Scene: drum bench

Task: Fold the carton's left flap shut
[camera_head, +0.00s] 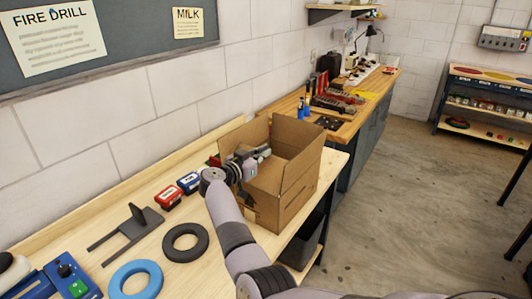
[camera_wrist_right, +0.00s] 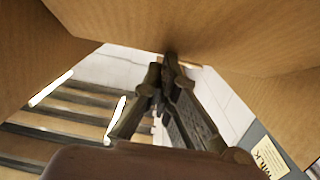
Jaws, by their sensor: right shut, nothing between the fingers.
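The brown cardboard carton (camera_head: 285,205) stands on the near-right end of the wooden bench, its top open. A panel on its left (camera_head: 242,137) stands up, and another at the right back (camera_head: 295,135) also stands up. My right gripper (camera_head: 262,153) is at the carton's open top, between the raised panels, shut and empty. In the right wrist view the closed fingertips (camera_wrist_right: 172,62) are at or very near a cardboard panel (camera_wrist_right: 190,25); I cannot tell if they touch. My arm hides part of the carton's left side. My left gripper is not in view.
Left of the carton lie a red box (camera_head: 168,197), a blue box (camera_head: 189,182), a dark ring (camera_head: 186,242), a blue ring (camera_head: 136,280) and a dark metal bracket (camera_head: 128,232). The wall is close behind. A second bench (camera_head: 350,125) stands beyond.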

